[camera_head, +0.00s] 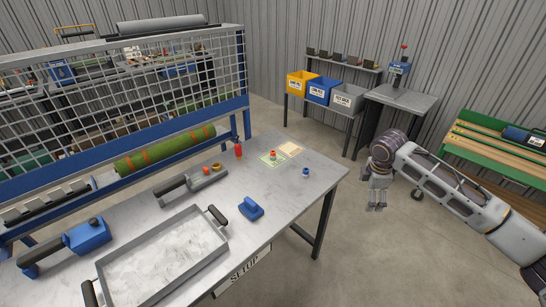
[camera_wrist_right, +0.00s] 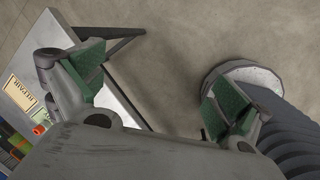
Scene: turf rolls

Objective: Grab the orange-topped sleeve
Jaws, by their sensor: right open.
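A small sleeve with an orange-red top (camera_head: 273,154) stands on a pale green card (camera_head: 268,160) near the table's far right part. A similar orange-red top (camera_wrist_right: 38,130) shows at the left edge of the right wrist view. My right gripper (camera_head: 377,207) hangs to the right of the table, pointing down over the floor, well apart from the sleeve. Its green-padded fingers (camera_wrist_right: 160,95) are spread with nothing between them. My left gripper is not in view.
A small blue-topped piece (camera_head: 306,171) and a blue tool (camera_head: 250,208) are on the table (camera_head: 285,205). A red piece (camera_head: 238,151) stands left of the card. A grey tray (camera_head: 165,260) is at the front. Coloured bins (camera_head: 320,90) stand behind.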

